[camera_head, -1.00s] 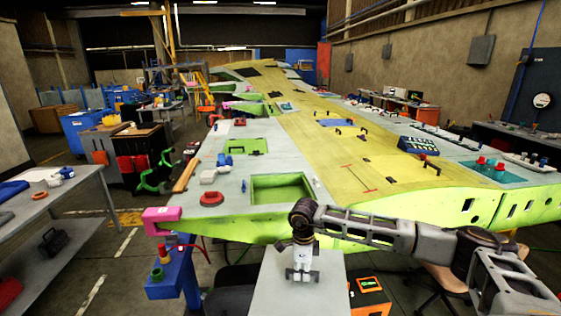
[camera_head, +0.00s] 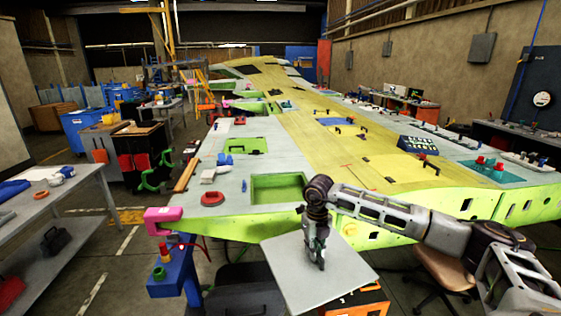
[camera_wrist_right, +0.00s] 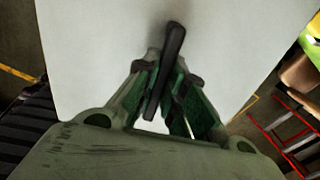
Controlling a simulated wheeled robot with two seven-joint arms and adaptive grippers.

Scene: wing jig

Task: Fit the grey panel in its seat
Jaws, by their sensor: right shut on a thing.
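The grey panel (camera_head: 342,284) is a flat square plate with a dark bar handle (camera_wrist_right: 168,62) on its face. My right gripper (camera_head: 318,262) is shut on that handle and holds the panel in front of the wing's near edge, turned at an angle in the head view. In the right wrist view the right gripper (camera_wrist_right: 166,92) closes around the handle, and the panel (camera_wrist_right: 90,50) fills most of the picture. A rectangular green-rimmed opening (camera_head: 278,187) in the wing's grey skin lies beyond the panel and appears empty. My left gripper is out of view.
The wing (camera_head: 350,165) stretches away, with a pink clamp (camera_head: 163,220) on its near left corner and a red and white item (camera_head: 212,198) left of the opening. A blue post (camera_head: 172,275) stands at front left. An orange box (camera_head: 358,304) sits below the panel.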

